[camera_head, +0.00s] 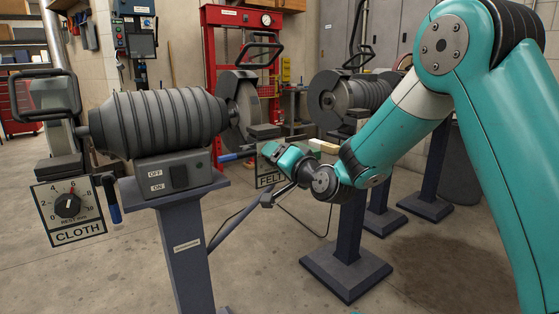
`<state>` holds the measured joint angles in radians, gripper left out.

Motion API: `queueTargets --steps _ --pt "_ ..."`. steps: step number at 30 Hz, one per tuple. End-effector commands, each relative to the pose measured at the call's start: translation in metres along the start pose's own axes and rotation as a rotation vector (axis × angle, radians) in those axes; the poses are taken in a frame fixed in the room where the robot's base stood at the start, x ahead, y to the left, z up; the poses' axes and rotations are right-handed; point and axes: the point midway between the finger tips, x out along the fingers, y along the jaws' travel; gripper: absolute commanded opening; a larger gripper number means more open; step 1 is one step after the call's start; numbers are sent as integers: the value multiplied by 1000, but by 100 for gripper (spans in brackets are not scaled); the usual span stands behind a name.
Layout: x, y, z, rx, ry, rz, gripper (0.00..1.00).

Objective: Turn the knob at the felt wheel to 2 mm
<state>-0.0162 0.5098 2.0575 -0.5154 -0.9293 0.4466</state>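The grey grinder (160,122) stands on a blue-grey pedestal. Its felt wheel (243,105) is at the right end, behind a guard. The plate marked FELT (268,181) hangs below that wheel, mostly covered by my teal wrist. The felt knob and its scale are hidden, so I cannot read its setting. On the left, the CLOTH plate (85,222) has a black knob (68,206) with a number scale.
A second grinder (350,95) stands behind my arm on its own pedestal. A red press frame (212,60) is at the back. A blue-handled tool (112,200) hangs beside the CLOTH plate. The concrete floor in front is clear.

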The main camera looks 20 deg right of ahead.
Motion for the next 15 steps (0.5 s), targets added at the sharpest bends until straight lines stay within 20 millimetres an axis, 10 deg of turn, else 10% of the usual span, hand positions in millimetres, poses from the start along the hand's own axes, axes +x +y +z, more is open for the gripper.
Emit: queueTargets --steps 7,15 --pt "-21 2 -1 0 3 1 65" --pt "-88 4 2 2 6 2 65"
